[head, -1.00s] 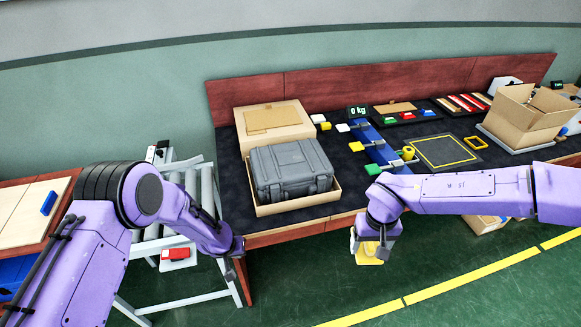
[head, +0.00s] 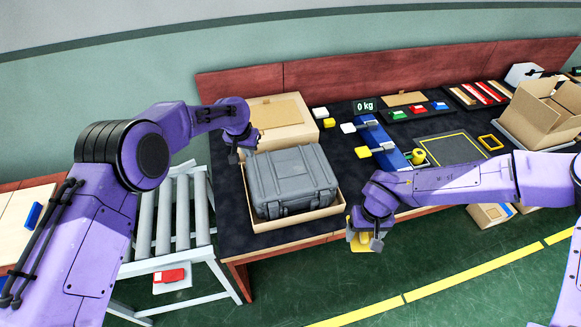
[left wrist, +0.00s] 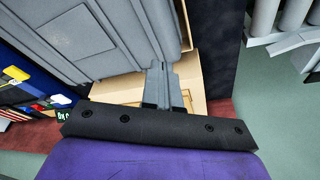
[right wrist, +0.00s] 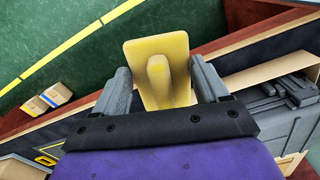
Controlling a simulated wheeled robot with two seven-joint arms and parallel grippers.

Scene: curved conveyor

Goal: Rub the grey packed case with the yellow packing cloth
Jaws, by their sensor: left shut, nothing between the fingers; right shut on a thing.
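The grey packed case (head: 292,178) lies closed in a shallow cardboard tray (head: 262,227) on the dark table. Its side also shows large in the left wrist view (left wrist: 90,40) and at the right of the right wrist view (right wrist: 292,125). My left gripper (head: 241,152) is shut and empty, above the table at the case's back left corner; its fingers show in the left wrist view (left wrist: 163,90). My right gripper (head: 363,238) is shut on the yellow packing cloth (right wrist: 157,70), a pad with a raised grip, held in front of the table edge to the right of the case.
A cardboard box (head: 275,122) stands behind the case. A roller conveyor (head: 180,215) is left of the table. Right of the case are a blue strip with small blocks, a black and yellow square (head: 450,150) and an open carton (head: 545,115).

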